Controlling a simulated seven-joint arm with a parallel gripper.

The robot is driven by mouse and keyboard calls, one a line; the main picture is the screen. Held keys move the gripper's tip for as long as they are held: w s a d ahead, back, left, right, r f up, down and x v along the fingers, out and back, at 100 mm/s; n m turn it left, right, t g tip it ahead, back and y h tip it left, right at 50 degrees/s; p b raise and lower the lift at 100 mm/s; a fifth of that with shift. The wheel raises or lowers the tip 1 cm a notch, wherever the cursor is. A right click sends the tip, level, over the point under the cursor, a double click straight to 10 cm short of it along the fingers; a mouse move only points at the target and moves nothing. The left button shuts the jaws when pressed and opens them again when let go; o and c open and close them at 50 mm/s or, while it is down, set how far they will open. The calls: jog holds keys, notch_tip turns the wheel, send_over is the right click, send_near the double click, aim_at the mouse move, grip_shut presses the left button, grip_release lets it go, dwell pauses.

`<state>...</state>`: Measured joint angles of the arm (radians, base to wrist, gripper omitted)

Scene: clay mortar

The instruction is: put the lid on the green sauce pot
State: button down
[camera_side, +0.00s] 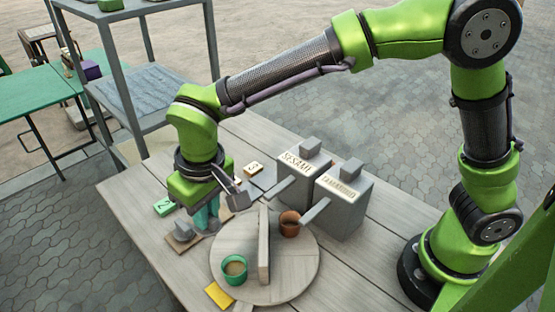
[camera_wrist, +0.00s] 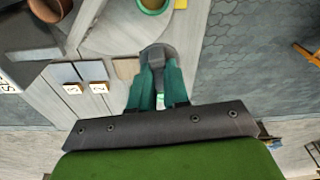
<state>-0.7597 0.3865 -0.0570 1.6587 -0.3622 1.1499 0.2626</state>
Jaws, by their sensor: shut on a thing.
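The green sauce pot (camera_side: 235,270) stands open on the round wooden board, with tan contents showing. Part of the green pot (camera_wrist: 153,8) also shows at the top of the wrist view. My gripper (camera_side: 207,217) is low over the table, behind and left of the pot. Its teal fingers (camera_wrist: 157,84) are shut on a grey piece (camera_wrist: 157,54), apparently the lid. In the side view the fingers partly hide this piece, and I cannot tell whether it touches the table. Another grey block (camera_side: 182,231) shows on a small wooden tile beside the fingers.
The round board (camera_side: 296,282) bears an upright wooden divider (camera_side: 264,245) and a brown pot (camera_side: 289,224). Grey boxes, one marked SESAME (camera_side: 296,172), stand behind. A yellow tile (camera_side: 219,295), a green tile (camera_side: 164,207) and a tile marked 3 (camera_side: 253,168) lie around the board.

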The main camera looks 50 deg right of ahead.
jog(key=shift+m, duration=0.6)
jog(key=shift+s+d+f, duration=0.1)
jog(key=shift+s+f, duration=0.8)
jog(key=shift+f, duration=0.2)
jog(key=shift+s+d+f, duration=0.1)
jog(key=shift+s+f, duration=0.75)
jog(key=shift+f, duration=0.25)
jog(key=shift+s+d+f, duration=0.1)
jog(key=shift+s+f, duration=0.8)
jog(key=shift+f, duration=0.2)
jog(key=shift+f, duration=0.45)
jog(key=c, duration=0.5)
grip_release()
jog(key=shift+c, duration=0.2)
jog(key=shift+r, duration=0.15)
notch_tip(320, 180, up, 7)
